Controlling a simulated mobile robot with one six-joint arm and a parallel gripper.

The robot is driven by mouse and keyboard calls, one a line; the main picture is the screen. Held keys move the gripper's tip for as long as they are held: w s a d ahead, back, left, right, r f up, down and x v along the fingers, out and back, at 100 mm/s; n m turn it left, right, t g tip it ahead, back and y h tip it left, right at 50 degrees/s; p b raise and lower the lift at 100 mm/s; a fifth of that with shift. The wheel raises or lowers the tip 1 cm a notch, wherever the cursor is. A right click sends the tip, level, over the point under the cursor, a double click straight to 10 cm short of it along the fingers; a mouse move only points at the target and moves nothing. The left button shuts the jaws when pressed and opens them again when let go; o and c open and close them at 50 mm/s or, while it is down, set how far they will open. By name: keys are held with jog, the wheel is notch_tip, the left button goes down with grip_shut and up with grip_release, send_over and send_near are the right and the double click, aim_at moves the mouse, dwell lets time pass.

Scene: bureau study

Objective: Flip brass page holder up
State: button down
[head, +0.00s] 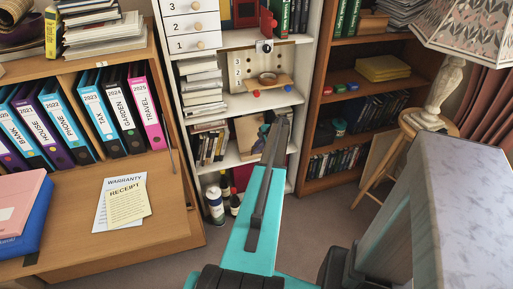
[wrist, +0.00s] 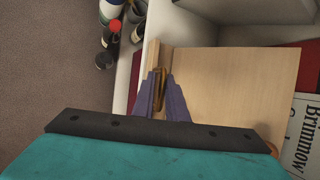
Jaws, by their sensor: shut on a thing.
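A pale wooden board (wrist: 240,85), seemingly a book stand, fills the right of the wrist view, with a narrow wooden ledge along its left edge. The brass page holder (wrist: 160,79) is a small upright-looking brass piece near that ledge. My gripper (wrist: 161,88) has its purple fingers shut on the brass page holder, one on each side. A second brass piece (wrist: 271,147) shows low on the board, partly hidden by my gripper body. In the head view, the stand's board (head: 247,135) is on a lower shelf, with my gripper (head: 267,127) in front of it, covering the holder.
White shelf walls (wrist: 200,28) stand close around the stand. Bottles (wrist: 110,38) stand at the upper left in the wrist view. A book with large lettering (wrist: 301,135) lies at the right. A wooden desk (head: 165,205) with papers is at the left; a lamp (head: 440,85) is right.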

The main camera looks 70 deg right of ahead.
jog(key=shift+w+d+r+g+y+p, duration=0.2)
jog(key=shift+w+d+g+y+p, duration=0.1)
jog(key=shift+d+p, duration=0.3)
jog(key=shift+a, duration=0.3)
jog(key=c, duration=2)
grip_release()
jog(key=shift+o, duration=0.5)
jog(key=shift+s+a, duration=0.1)
jog(key=shift+f, duration=0.1)
jog(key=b+v, duration=0.1)
jog(key=v, duration=1.3)
